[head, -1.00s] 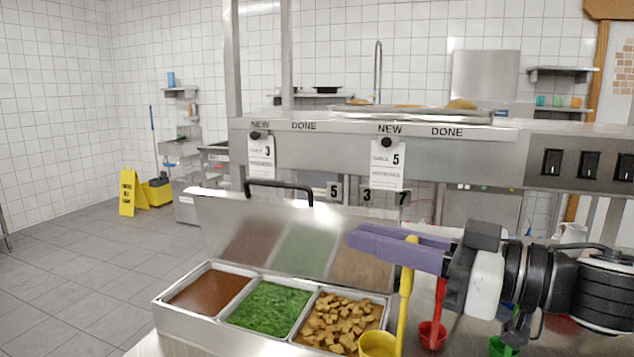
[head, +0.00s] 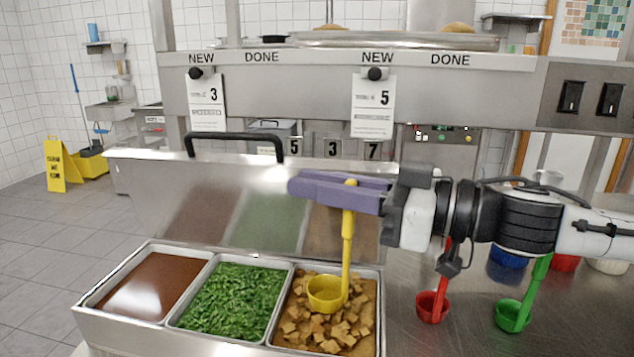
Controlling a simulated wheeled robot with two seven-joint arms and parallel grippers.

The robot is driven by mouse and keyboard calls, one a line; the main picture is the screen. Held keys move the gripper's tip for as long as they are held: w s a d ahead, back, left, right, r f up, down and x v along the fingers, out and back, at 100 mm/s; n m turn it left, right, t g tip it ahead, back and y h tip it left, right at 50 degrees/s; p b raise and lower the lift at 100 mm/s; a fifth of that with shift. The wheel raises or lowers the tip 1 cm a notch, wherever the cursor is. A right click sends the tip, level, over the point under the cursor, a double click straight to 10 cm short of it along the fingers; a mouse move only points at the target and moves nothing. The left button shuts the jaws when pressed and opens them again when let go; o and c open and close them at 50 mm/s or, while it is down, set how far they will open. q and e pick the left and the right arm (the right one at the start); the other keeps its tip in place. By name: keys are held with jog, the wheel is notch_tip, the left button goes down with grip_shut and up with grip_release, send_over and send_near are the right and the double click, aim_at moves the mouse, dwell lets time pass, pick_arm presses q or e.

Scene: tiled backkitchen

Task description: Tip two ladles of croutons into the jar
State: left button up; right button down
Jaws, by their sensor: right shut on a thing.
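My right gripper (head: 338,190) is shut on the handle of a yellow ladle (head: 347,250), near its top. The ladle hangs upright, and its bowl (head: 326,294) is at the croutons (head: 325,330) in the right compartment of the steel container. I cannot tell how deep the bowl sits or whether croutons are in it. The view does not let me make out the jar. My left gripper is not in view.
Chopped greens (head: 230,302) and a brown sauce (head: 150,286) fill the other compartments. The raised lid (head: 195,170) stands behind. A red ladle (head: 433,305) and a green ladle (head: 514,315) are on the steel counter to the right. Tickets hang from the shelf above.

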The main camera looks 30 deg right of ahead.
pick_arm(q)
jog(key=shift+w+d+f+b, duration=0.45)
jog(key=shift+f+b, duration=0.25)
jog(key=shift+b, duration=0.65)
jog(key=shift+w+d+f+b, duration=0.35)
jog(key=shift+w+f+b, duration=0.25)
jog(key=shift+b, duration=0.75)
pick_arm(e)
jog(key=shift+f, duration=3.05)
pick_arm(q)
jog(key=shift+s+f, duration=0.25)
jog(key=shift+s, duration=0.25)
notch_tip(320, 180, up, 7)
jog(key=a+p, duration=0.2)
jog(key=p, duration=0.8)
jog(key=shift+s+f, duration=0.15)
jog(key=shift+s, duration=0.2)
pick_arm(e)
notch_tip(320, 180, up, 10)
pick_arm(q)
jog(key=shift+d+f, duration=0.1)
